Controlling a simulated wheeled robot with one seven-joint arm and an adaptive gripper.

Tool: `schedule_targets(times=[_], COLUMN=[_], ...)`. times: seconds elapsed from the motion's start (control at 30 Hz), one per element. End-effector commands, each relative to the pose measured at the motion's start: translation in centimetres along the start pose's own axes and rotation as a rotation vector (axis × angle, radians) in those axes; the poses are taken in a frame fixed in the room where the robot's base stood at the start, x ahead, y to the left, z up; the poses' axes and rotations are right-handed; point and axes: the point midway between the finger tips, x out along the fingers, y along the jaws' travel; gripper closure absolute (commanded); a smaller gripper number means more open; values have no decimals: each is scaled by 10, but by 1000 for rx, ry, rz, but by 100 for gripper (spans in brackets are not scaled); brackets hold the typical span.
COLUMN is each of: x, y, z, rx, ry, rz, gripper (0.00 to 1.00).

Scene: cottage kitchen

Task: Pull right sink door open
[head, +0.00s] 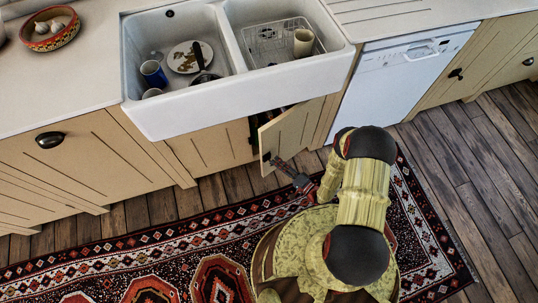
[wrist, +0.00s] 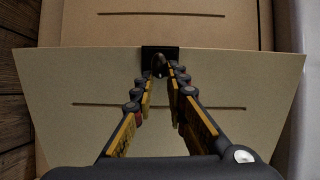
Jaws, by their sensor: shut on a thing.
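The right sink door (head: 291,134) is under the right basin of the white sink (head: 235,100). It stands partly open, swung out from the cabinet, with a dark gap at its left side. In the wrist view the door (wrist: 160,120) fills the middle, with its dark handle (wrist: 159,60) at its upper edge. My gripper (head: 275,165) is at the handle on the door's free edge. In the wrist view my gripper (wrist: 163,73) has both fingertips closed around the handle. The inside of the cabinet is mostly hidden.
The left sink door (head: 205,148) is closed. A white dishwasher (head: 398,80) stands right of the sink cabinet. A patterned rug (head: 150,262) covers the wooden floor under me. Dishes, including a blue mug (head: 153,73), lie in the left basin.

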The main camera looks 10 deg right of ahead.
Motion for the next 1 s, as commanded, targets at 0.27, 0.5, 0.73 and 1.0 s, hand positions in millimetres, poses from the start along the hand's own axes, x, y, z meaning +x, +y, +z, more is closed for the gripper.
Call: schedule_targets(times=[0.27,0.5,0.73,1.0], x=[-36,-42,-41,-41], y=[5,4,4,2], z=[-3,-3,-3,-1], rx=[-1,-3,-3,-1], ry=[20,15,14,10], rz=[10,8,8,4], gripper=[100,100,84,69])
